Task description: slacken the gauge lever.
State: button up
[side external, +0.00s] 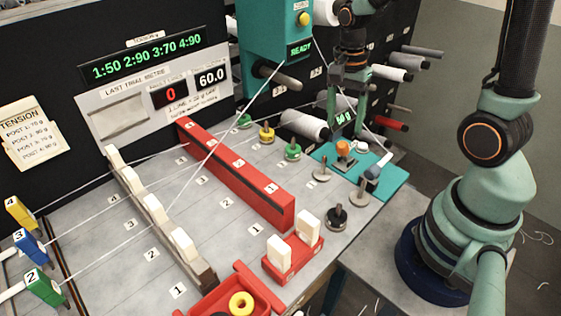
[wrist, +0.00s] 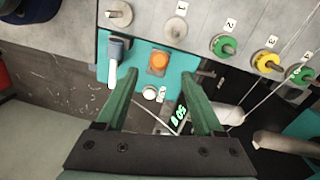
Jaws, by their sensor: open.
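The lever that looks like the gauge lever has a blue-grey body (side external: 373,172) and a white handle on the teal plate at the bench's right end. In the wrist view the lever (wrist: 116,48) is at the left, its white handle pointing down the picture, just left of my left finger. My gripper (side external: 346,104) is open and empty above the plate; in the wrist view its fingertips (wrist: 158,73) straddle the area of an orange knob (wrist: 158,62). A small green display (wrist: 180,114) seems to read 50 g, partly beside my right finger.
A white button (wrist: 149,93) sits near the orange knob. Metal posts (side external: 322,172) and green and yellow spools (side external: 266,134) stand left of the plate. White yarn (side external: 228,120) crosses the bench. A dark panel with rollers (side external: 303,124) stands behind. The sign reads READY.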

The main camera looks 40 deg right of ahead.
aim_at(343, 142)
jog(key=f, duration=0.8)
jog(key=shift+s+f, duration=0.2)
jog(key=shift+s, duration=0.15)
grip_shut()
dwell(1.0)
